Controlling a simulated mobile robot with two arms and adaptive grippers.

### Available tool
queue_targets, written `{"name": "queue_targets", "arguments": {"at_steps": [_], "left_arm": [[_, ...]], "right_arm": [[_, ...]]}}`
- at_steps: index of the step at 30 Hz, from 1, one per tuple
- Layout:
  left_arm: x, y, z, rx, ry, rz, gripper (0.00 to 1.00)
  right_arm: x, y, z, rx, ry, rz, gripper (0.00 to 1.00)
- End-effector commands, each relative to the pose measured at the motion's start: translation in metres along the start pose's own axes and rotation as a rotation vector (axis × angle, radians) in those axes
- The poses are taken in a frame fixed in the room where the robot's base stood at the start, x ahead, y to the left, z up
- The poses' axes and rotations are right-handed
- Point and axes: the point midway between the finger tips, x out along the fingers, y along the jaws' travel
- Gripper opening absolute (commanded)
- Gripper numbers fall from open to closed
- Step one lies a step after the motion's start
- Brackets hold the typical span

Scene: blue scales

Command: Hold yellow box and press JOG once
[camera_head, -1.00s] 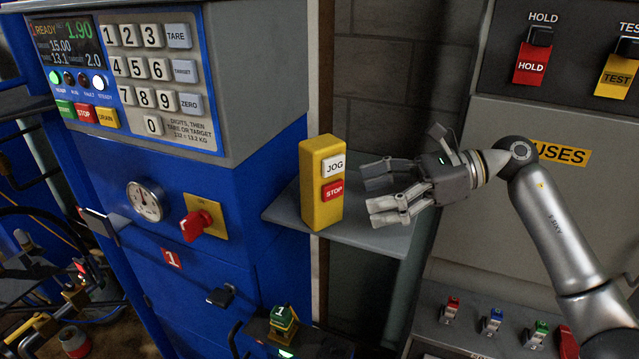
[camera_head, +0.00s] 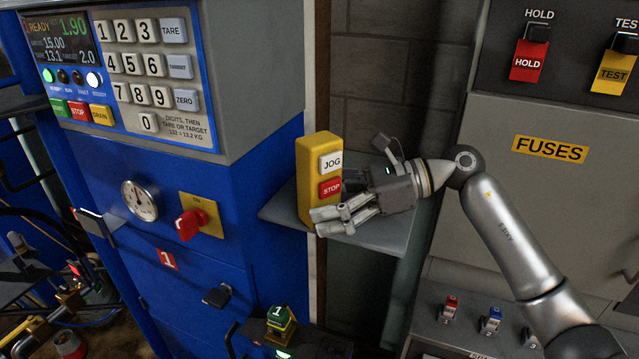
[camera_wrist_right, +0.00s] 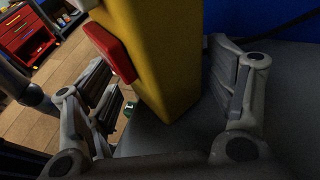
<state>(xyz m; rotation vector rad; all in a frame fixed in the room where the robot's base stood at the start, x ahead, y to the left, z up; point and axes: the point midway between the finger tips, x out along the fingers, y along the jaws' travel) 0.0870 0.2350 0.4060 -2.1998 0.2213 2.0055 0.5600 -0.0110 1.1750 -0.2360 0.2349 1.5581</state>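The yellow box (camera_head: 306,185) stands upright on a grey shelf (camera_head: 282,211) in the head view. Its front has a white JOG button (camera_head: 331,162) above a red STOP button (camera_head: 329,187). My right gripper (camera_head: 331,206) is at the lower right of the box, with its near fingers in front of the box's lower part. In the right wrist view, the yellow box (camera_wrist_right: 165,60) stands between the open fingers of the gripper (camera_wrist_right: 165,85). A gap shows at the left finger; contact at the right finger is unclear. My left gripper is out of view.
A blue cabinet (camera_head: 245,190) with a keypad panel (camera_head: 150,60) and a red switch (camera_head: 190,224) is at the left. A grey FUSES panel (camera_head: 560,200) with HOLD and TEST switches is at the right. A brick wall (camera_head: 400,90) lies behind the shelf.

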Motion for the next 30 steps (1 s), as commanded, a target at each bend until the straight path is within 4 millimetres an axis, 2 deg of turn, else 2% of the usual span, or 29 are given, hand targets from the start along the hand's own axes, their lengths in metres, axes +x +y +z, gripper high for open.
{"name": "queue_targets", "arguments": {"at_steps": [1,6,9,27,30], "left_arm": [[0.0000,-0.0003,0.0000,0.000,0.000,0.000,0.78],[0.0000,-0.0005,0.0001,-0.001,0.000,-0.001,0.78],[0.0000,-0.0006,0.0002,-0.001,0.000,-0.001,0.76],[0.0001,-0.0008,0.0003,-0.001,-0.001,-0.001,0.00],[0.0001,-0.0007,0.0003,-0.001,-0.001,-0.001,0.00]], "right_arm": [[-0.0001,0.0000,0.0000,0.000,0.000,0.000,0.72],[-0.0002,-0.0001,-0.0002,0.001,0.000,0.000,0.51],[-0.0002,-0.0001,-0.0003,0.001,0.000,0.000,0.51],[-0.0003,-0.0001,-0.0006,0.001,0.000,0.000,0.51],[-0.0003,-0.0001,-0.0006,0.001,0.001,0.000,0.51]]}}
